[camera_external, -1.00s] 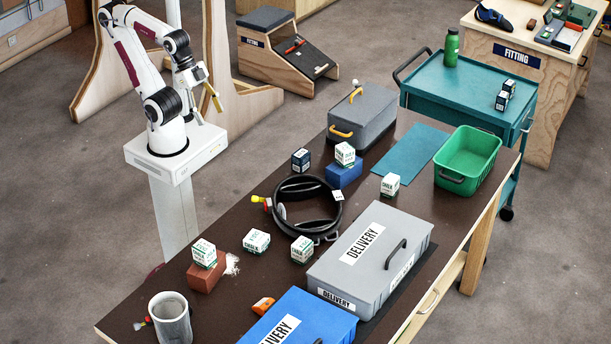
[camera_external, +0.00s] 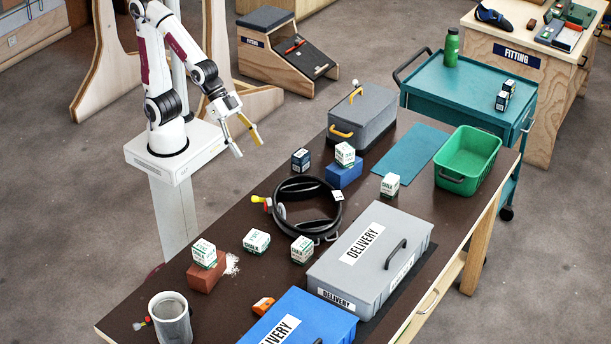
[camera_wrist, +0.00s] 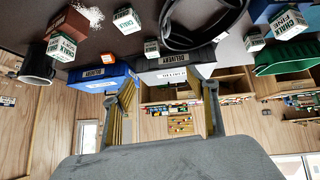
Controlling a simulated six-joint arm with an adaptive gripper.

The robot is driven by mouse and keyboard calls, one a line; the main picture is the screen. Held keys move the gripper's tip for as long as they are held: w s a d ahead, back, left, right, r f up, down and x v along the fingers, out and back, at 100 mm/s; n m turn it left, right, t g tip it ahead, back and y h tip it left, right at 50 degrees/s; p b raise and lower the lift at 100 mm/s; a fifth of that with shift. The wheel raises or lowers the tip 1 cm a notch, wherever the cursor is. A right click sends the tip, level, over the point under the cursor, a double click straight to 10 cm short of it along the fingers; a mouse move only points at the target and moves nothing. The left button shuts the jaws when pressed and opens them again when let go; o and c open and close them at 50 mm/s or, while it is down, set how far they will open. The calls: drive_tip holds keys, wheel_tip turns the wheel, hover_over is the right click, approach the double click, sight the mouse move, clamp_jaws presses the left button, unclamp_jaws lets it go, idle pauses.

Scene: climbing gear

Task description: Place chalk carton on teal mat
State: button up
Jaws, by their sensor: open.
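Several white-and-green chalk cartons stand on the dark table: one on a red-brown block (camera_external: 204,277), two at the front middle (camera_external: 256,241) (camera_external: 302,249), one on a blue block (camera_external: 344,174), and one (camera_external: 390,185) near the teal mat. A dark blue carton (camera_external: 300,160) stands beside the blue block. The teal mat (camera_external: 410,152) lies flat and bare between the grey case and the green bin. My gripper (camera_external: 246,143) is open and empty, in the air off the table's left edge. In the wrist view its fingers (camera_wrist: 164,112) are spread with nothing between them.
A black coiled ring (camera_external: 283,211) lies mid-table. A grey delivery box (camera_external: 330,272), blue delivery box (camera_external: 335,322), grey case (camera_external: 375,120), green bin (camera_external: 480,150) and grey mug (camera_external: 170,310) also stand there. A teal cart (camera_external: 430,85) is behind the table.

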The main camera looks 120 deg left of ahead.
drive_tip(key=w+d+f+t, duration=0.1)
drive_tip(key=w+d+f, duration=0.1)
drive_tip(key=w+f, duration=0.3)
drive_tip(key=w+d+f+t, duration=0.1)
drive_tip(key=w+d+f, duration=0.1)
drive_tip(key=w, duration=0.6)
drive_tip(key=t+y, duration=0.1)
drive_tip(key=t, duration=0.2)
approach(302, 244)
drive_tip(key=w, duration=0.3)
drive_tip(key=shift+s+a+f, duration=0.2)
drive_tip(key=shift+a+f, duration=0.05)
drive_tip(key=shift+a, duration=0.1)
drive_tip(key=shift+w, duration=0.1)
drive_tip(key=shift+x, duration=1.25)
drive_tip(key=shift+f, duration=0.1)
drive_tip(key=shift+w+d+f, duration=0.25)
drive_tip(key=shift+w+f, duration=0.3)
drive_tip(key=shift+w, duration=0.05)
drive_tip(key=shift+w+d+f, duration=0.2)
drive_tip(key=shift+w+f, duration=0.4)
drive_tip(key=shift+x, duration=1.05)
